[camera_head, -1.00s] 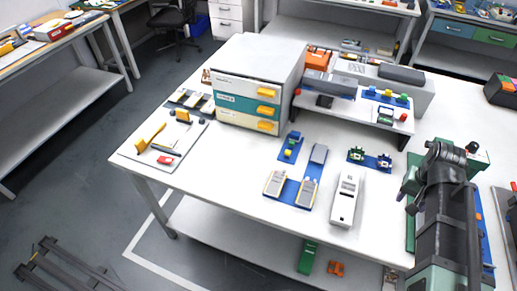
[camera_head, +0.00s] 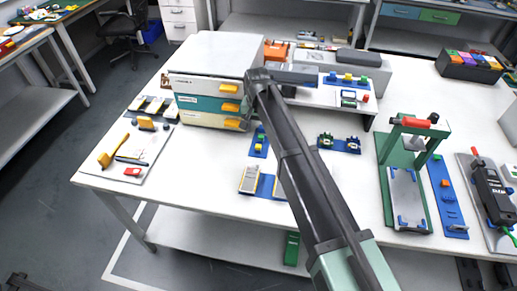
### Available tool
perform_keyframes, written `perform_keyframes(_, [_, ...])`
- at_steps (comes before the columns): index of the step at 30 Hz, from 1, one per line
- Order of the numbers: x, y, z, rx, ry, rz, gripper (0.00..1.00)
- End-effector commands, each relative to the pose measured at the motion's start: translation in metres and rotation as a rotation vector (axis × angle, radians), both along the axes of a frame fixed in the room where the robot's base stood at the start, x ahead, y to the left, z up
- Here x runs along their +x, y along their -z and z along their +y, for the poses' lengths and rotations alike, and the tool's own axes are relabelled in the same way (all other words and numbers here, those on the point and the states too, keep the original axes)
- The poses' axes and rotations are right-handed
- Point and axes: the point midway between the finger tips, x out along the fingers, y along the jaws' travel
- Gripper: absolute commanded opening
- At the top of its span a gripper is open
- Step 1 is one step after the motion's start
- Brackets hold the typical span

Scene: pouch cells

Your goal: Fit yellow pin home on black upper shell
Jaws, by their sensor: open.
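A long black device (camera_head: 490,188) lies on a grey plate at the right edge. It may be the black upper shell, but I cannot tell surely. The yellow pin cannot be picked out with certainty. Small yellow pieces show on a blue rack (camera_head: 347,78) on the raised shelf and on a small blue base (camera_head: 258,143) by the drawer unit. My arm crosses the middle of the view, its far joint in front of the drawer unit's right side.
A drawer unit (camera_head: 207,58) with yellow handles stands at the back left. A green press frame (camera_head: 390,150) and a blue strip (camera_head: 441,205) stand on the right. A white tray (camera_head: 152,152) with tools lies at the left.

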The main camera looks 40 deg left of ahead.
Motion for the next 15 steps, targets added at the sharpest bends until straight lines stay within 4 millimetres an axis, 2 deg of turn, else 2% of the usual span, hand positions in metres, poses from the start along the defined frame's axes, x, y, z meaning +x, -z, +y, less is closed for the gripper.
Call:
perform_keyframes(1, [0.0,0.017,0.0,0.0,0.0,0.0,0.53])
perform_keyframes(6, [0.001,0.051,0.0,0.0,0.0,0.0,0.53])
perform_keyframes(12, [0.001,0.053,-0.001,0.0,0.0,0.0,0.53])
perform_keyframes(15, [0.002,0.069,-0.001,0.0,0.0,0.0,0.53])
